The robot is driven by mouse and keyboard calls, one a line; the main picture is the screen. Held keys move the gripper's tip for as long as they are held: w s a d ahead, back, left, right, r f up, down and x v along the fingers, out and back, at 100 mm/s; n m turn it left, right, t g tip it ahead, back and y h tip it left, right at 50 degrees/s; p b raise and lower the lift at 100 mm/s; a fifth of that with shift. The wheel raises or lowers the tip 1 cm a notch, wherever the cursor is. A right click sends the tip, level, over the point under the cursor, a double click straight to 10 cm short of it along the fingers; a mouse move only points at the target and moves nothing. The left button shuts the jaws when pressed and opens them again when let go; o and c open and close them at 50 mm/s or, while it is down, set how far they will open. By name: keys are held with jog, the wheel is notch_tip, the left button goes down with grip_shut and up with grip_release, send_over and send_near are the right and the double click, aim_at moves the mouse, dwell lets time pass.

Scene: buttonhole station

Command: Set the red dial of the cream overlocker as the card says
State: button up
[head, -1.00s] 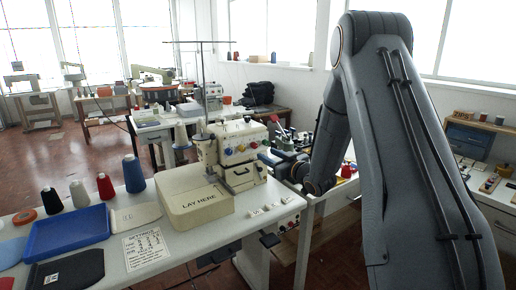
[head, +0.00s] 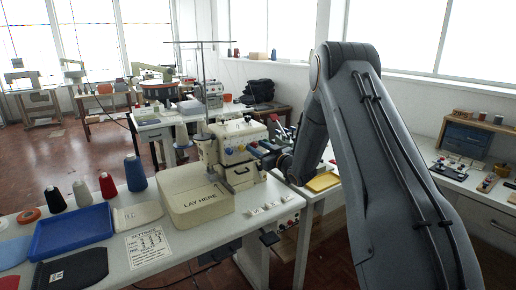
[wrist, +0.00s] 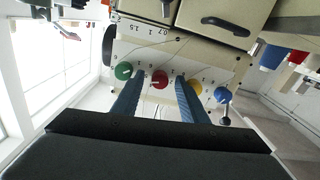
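The cream overlocker (head: 236,133) stands on the white table. In the wrist view its front is upside down, with a red dial (wrist: 160,80) between a green dial (wrist: 123,70) and a yellow dial (wrist: 193,88); a blue dial (wrist: 223,96) is at the end. My gripper (wrist: 160,84) is open, its blue fingers reaching up either side of the red dial with a gap to each. I cannot tell whether the tips reach the panel.
A cream box marked LAY HERE (head: 195,200) sits in front of the overlocker. A blue tray (head: 72,232), a dark pouch (head: 72,268) and thread spools (head: 134,173) are at the left. A yellow tray (head: 323,182) is right of my gripper.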

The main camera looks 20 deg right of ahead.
jog(key=shift+c, duration=0.2)
grip_shut()
jog(key=shift+n+b, duration=0.3)
jog(key=n+b, duration=0.4)
jog(key=shift+f, duration=0.1)
jog(key=n+b, duration=0.5)
jog(key=shift+n, duration=0.4)
jog(key=n+b, duration=0.5)
jog(key=b, duration=0.1)
jog(key=shift+h, duration=0.4)
jog(key=n+b, duration=0.3)
jog(key=b, duration=0.2)
jog(key=shift+a+n, duration=0.1)
jog(key=shift+n, duration=0.3)
